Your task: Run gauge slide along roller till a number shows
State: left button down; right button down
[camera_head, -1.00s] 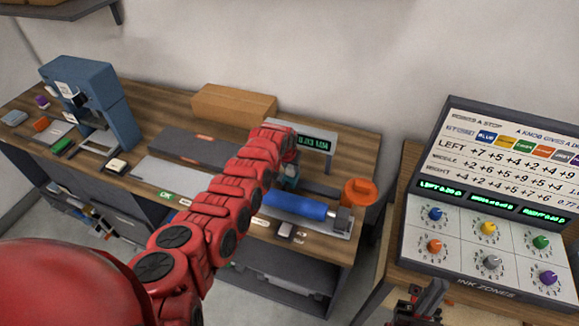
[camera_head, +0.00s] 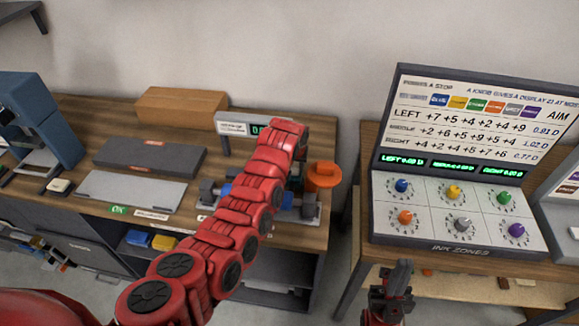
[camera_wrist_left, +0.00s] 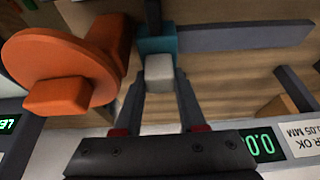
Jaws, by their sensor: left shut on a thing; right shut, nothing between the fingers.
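The gauge slide shows in the left wrist view as a teal block (camera_wrist_left: 155,42) with a pale grip block (camera_wrist_left: 158,73) between my left gripper's fingers (camera_wrist_left: 158,90). A dark grey bar (camera_wrist_left: 245,38) runs from the teal block to the right. In the head view, my red left arm hides most of the slide and gripper. The blue roller (camera_head: 287,200) shows on both sides of that arm. The gauge display (camera_head: 258,129) is partly covered by the arm; in the wrist view its green digits (camera_wrist_left: 260,144) are cut off after "0.0". My right gripper (camera_head: 402,270) is shut and empty.
An orange disc-shaped part (camera_head: 323,175) stands at the roller's right end, close to the slide in the wrist view (camera_wrist_left: 60,65). The knob console (camera_head: 460,248) stands on a separate table at right. A cardboard box (camera_head: 182,107) and a grey plate (camera_head: 135,190) lie further left.

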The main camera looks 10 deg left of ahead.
pick_arm(q)
jog(key=shift+s+d+f, duration=0.1)
jog(key=shift+d, duration=0.15)
jog(key=shift+c, duration=2.4)
grip_release()
jog(key=shift+d, duration=0.1)
jog(key=shift+r, duration=0.2)
